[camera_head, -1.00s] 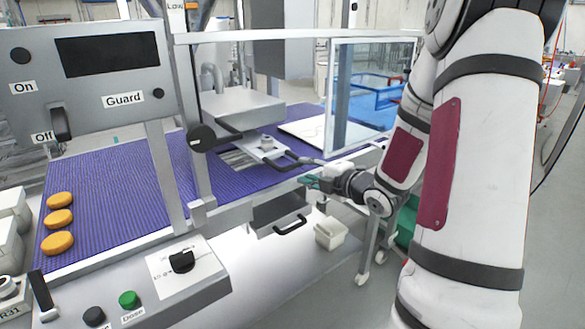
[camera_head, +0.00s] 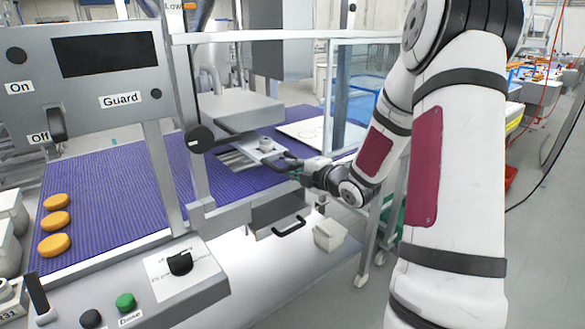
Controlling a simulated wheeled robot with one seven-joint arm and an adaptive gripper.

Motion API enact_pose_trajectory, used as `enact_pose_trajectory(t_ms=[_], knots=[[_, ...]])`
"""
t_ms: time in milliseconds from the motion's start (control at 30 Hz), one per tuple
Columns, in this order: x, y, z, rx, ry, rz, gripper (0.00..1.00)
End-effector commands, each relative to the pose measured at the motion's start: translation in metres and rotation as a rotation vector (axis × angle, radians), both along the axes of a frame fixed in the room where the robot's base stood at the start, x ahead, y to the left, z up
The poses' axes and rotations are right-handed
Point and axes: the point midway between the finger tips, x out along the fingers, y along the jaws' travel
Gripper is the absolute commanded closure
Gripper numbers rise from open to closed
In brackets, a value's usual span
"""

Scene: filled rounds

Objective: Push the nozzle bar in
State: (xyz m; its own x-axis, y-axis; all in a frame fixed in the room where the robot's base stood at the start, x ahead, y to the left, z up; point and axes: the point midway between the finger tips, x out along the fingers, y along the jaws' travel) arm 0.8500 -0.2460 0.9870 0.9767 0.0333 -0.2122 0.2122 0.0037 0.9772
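The nozzle bar (camera_head: 259,147) is a grey metal plate with a round fitting on top. It sticks out over the purple belt from under a grey housing (camera_head: 235,108). A dark handle shows at its near right end.
The purple belt (camera_head: 105,195) carries several orange rounds (camera_head: 55,220) at the left. A clear guard panel (camera_head: 352,95) stands behind my wrist. A drawer with a black handle (camera_head: 289,227) and a white bin (camera_head: 329,235) are below. A metal post (camera_head: 180,120) stands left of the bar.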

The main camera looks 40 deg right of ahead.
Motion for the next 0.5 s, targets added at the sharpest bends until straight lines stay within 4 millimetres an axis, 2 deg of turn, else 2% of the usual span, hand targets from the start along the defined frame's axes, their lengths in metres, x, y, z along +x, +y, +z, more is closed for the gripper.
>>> enact_pose_trajectory(t_ms=[167, 267, 367, 500], knots=[[0.000, 0.000, 0.000, 0.000, 0.001, 0.000, 1.00], [0.009, 0.001, -0.002, -0.001, 0.001, 0.002, 1.00], [0.029, 0.002, -0.003, -0.003, -0.001, 0.006, 1.00], [0.065, 0.003, -0.004, -0.004, -0.002, 0.005, 1.00]])
